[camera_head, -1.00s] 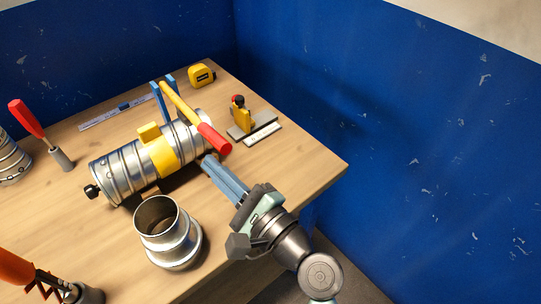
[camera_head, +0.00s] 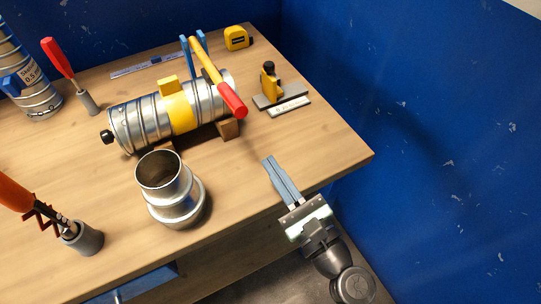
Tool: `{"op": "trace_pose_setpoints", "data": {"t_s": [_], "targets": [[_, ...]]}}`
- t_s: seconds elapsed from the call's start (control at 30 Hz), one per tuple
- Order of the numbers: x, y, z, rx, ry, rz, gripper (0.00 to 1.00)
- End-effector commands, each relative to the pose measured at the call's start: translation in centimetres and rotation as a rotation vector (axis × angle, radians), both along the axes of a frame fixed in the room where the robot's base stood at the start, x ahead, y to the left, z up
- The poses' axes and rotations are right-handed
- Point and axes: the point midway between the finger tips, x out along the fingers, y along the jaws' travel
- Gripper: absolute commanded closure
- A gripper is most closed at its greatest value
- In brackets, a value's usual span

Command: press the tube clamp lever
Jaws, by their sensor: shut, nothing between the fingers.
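The tube clamp lever (camera_head: 214,73) is a yellow bar with a red grip (camera_head: 230,100) at its near end. It is tilted, rising from the grip toward blue uprights (camera_head: 184,58) at the back. It crosses over the right part of a silver spiral duct (camera_head: 133,124) with a yellow band (camera_head: 179,113), which lies on wooden supports (camera_head: 228,129). My gripper (camera_head: 269,162) is shut and empty, over the table's front right edge. It is apart from the lever, below and to the right of the red grip in the picture.
A metal reducer (camera_head: 175,205) stands in front of the duct. Red-handled (camera_head: 58,58) and orange-handled (camera_head: 20,195) tools stand left. A blue wall (camera_head: 430,120) borders the right.

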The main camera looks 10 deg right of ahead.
Motion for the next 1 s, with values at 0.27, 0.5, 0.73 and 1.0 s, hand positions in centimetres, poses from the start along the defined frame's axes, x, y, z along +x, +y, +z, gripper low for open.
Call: {"op": "trace_pose_setpoints", "data": {"t_s": [0.27, 0.5, 0.73, 1.0], "targets": [[5.7, 2.3, 0.9, 0.0, -0.002, 0.004, 1.0], [7.5, 3.4, 3.6, -0.002, -0.001, 0.002, 1.0], [7.6, 3.7, 4.8, -0.001, 0.0, 0.001, 1.0], [7.6, 3.7, 4.8, -0.001, 0.0, 0.0, 1.0]]}}
